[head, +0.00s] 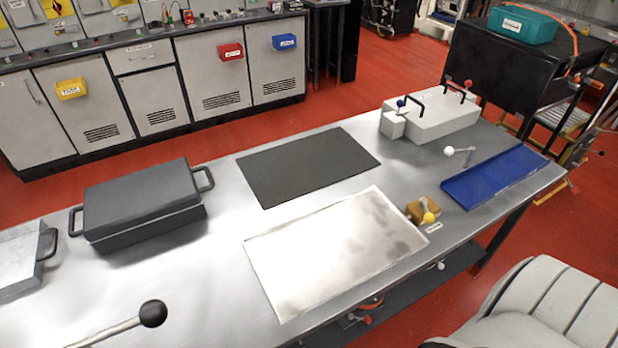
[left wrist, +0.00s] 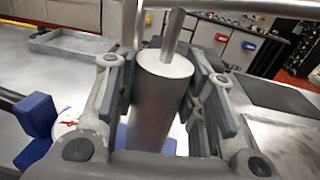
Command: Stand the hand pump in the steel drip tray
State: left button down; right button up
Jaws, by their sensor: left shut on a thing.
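The hand pump (left wrist: 158,102) is a grey metal cylinder with a bright rod rising from its top, in the middle of the left wrist view. My left gripper (left wrist: 166,82) is shut on the cylinder from both sides. The pump looks near upright; its foot is hidden. In the head view a steel lever with a black ball end (head: 153,314) enters at the lower left, probably the pump's handle. The steel drip tray (left wrist: 72,44) lies to the left beyond the gripper. My right gripper is out of view.
A dark lidded case (head: 140,205) stands right of the tray. A black mat (head: 307,165), a flat steel sheet (head: 325,250), a grey box (head: 440,120) and a blue tray (head: 495,178) lie further right. A dial (left wrist: 68,122) sits beside blue parts near the gripper.

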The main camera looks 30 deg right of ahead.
aim_at(330, 246)
jog(key=l, duration=1.85)
jog(key=i+l, duration=0.1)
jog(key=l, duration=1.75)
